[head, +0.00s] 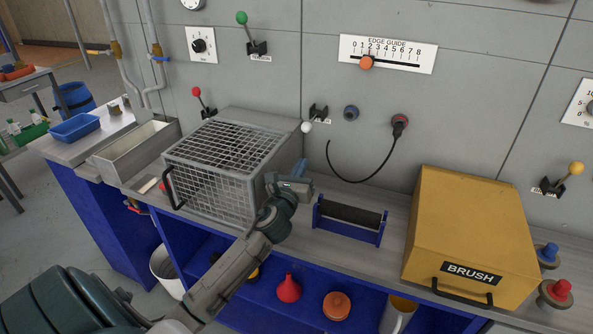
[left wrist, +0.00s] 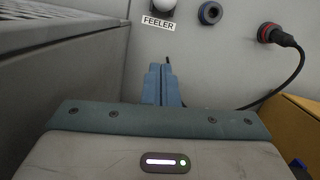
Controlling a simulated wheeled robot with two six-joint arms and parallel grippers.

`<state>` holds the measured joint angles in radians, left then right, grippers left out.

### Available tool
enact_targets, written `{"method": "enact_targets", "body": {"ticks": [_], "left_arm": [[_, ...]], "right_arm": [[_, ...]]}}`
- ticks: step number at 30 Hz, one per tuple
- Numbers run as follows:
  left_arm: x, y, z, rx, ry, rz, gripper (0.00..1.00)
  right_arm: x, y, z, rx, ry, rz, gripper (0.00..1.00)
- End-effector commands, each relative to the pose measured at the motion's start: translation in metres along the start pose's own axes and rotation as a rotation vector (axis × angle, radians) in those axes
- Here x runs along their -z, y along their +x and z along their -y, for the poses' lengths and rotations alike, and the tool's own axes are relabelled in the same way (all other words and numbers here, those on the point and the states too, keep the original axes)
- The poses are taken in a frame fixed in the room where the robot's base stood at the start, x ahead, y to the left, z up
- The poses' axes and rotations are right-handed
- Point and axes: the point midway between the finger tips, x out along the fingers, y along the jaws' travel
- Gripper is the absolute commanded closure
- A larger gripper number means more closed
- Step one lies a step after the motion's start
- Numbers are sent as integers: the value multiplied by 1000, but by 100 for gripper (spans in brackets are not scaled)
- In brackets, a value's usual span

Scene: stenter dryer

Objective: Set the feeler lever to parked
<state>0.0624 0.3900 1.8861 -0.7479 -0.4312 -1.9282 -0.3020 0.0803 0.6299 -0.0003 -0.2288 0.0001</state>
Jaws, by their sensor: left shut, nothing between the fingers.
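The feeler lever has a white ball knob (head: 306,127) and a dark bracket on the grey wall panel, behind the wire cage's right end. In the head view the knob hangs down and to the left of its bracket. My right gripper is not in view.
The wire cage (head: 225,165) stands close on the left of my left gripper. A roller in a blue stand (head: 348,218) and a yellow BRUSH box (head: 470,225) are to the right. A black cable (head: 345,178) hangs from a wall socket. Red (head: 197,92) and green (head: 241,18) knobbed levers are nearby.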

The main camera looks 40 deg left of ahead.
Motion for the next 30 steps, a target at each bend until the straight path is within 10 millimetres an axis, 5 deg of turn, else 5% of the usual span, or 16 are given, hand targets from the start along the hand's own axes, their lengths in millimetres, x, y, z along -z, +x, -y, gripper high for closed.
{"method": "enact_targets", "body": {"ticks": [6, 15, 30], "left_arm": [[-3, 49, 0, -1, -2, 1, 100], [-37, 54, 0, 1, 0, 0, 100], [-40, 55, -2, 1, 0, 0, 100]], "right_arm": [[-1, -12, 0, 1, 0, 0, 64], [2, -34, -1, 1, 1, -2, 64], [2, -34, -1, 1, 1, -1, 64]]}}
